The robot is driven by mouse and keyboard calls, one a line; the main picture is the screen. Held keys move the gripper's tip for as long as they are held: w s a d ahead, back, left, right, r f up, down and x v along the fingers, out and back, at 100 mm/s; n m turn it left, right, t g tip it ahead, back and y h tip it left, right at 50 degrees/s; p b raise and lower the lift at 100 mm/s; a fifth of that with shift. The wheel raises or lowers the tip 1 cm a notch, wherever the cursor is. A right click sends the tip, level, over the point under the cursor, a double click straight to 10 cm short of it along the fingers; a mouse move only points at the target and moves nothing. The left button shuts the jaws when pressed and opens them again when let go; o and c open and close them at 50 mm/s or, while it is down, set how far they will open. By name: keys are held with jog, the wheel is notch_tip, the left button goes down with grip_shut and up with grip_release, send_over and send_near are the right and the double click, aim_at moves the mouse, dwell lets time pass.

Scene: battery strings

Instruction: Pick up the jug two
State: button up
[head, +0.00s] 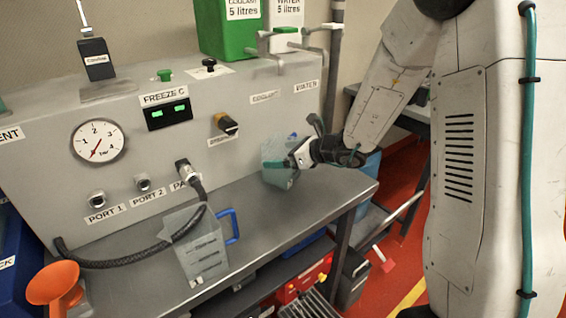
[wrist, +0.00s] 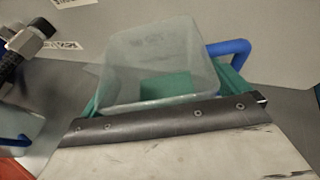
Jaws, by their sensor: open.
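A translucent jug (head: 273,163) stands on the grey bench under the taps, at the tip of my gripper (head: 291,160). In the wrist view the same jug (wrist: 150,55) has a blue handle (wrist: 228,47) on its right. Teal fingers show on both sides of it, so my gripper is open around it; I cannot tell whether they touch it. A green patch shows through its wall. A second translucent jug (head: 203,250) with dark marks and a blue handle stands at the bench's front. I cannot read a number on either jug.
The grey panel (head: 60,185) behind carries a gauge, ports and a black hose (head: 130,262) that lies on the bench. An orange funnel (head: 55,283) is at lower left. The bench between the two jugs (head: 255,200) is clear.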

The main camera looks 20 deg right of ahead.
jog(key=c, duration=1.3)
jog(key=shift+r, duration=0.2)
